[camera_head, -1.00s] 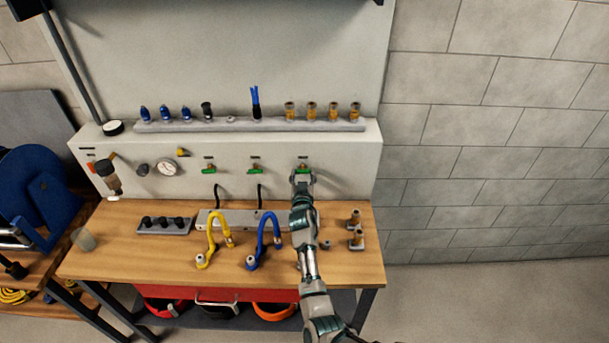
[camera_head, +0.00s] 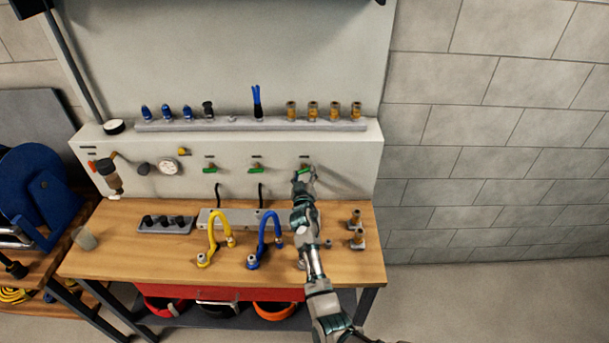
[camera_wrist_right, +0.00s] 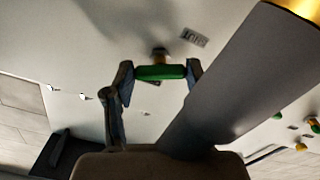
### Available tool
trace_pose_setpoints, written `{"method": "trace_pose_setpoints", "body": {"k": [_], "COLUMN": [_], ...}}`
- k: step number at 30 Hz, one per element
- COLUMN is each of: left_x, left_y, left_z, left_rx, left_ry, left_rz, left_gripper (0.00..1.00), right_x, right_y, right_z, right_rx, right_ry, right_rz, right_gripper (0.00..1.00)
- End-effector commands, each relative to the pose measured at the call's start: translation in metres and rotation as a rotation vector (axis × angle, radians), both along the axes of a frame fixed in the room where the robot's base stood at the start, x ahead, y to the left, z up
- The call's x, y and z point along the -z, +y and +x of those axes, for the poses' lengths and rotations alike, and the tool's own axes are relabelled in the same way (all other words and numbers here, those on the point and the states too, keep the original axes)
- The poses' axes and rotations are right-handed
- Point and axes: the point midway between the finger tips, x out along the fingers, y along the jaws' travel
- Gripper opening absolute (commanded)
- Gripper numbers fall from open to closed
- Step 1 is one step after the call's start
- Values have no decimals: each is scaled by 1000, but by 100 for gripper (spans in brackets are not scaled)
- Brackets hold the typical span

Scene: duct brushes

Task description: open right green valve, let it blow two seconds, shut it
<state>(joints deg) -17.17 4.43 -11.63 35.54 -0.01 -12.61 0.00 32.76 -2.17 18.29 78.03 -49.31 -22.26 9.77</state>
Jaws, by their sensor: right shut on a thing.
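The right green valve (camera_head: 305,170) is on the front of the pale panel, the rightmost of three green-handled valves. Its handle looks tilted in the head view. My right gripper (camera_head: 304,178) is at this valve, its arm reaching up across the bench. In the right wrist view the green handle (camera_wrist_right: 160,72) lies crosswise between the two fingers of my right gripper (camera_wrist_right: 159,75), with a finger at each end. The gripper is shut on it. The arm and gripper hide part of the valve in the head view. My left gripper is not in view.
The middle (camera_head: 257,168) and left (camera_head: 210,167) green valves stand to the left. A yellow hose (camera_head: 214,222) and a blue hose (camera_head: 264,228) rise from the bench (camera_head: 140,258) left of my forearm. Brass fittings (camera_head: 356,235) stand to its right.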

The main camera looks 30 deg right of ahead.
Motion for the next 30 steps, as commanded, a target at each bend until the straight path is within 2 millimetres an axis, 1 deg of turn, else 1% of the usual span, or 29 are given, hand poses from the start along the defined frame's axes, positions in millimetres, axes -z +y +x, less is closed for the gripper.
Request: {"method": "trace_pose_setpoints", "body": {"k": [1, 21, 30], "left_x": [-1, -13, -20], "left_y": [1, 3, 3], "left_z": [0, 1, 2], "left_rx": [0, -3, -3], "left_ry": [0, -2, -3], "left_rz": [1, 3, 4], "left_gripper": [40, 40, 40], "right_x": [-7, -5, -3], "right_y": [2, 8, 9], "right_z": [2, 4, 5], "right_rx": [-6, -10, -11], "right_ry": [11, 342, 467], "right_rz": [-45, -586, -788], "right_gripper": [21, 21, 21]}}
